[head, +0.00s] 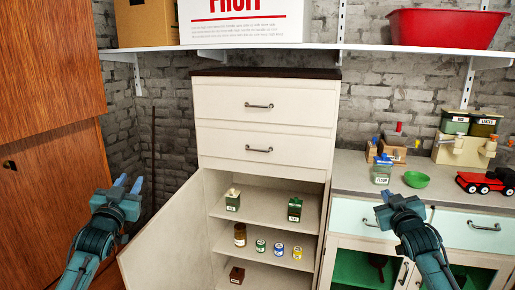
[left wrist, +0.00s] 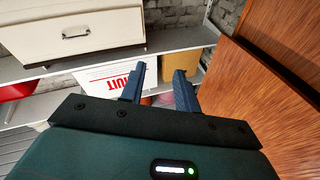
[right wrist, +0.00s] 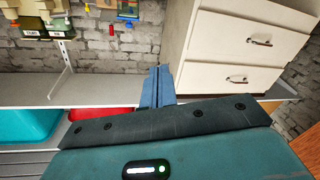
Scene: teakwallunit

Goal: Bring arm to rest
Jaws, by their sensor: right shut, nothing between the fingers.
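My right gripper (head: 389,197) is raised in front of the pale green drawers at the right. Its fingers are together and empty in the right wrist view (right wrist: 157,84). Both arms hang free in the air and touch nothing that I can see.
A cream cabinet (head: 265,130) stands in the middle, its lower door (head: 160,235) swung open to the left. Its shelves hold small tins and jars. A wall shelf (head: 370,48) runs above.

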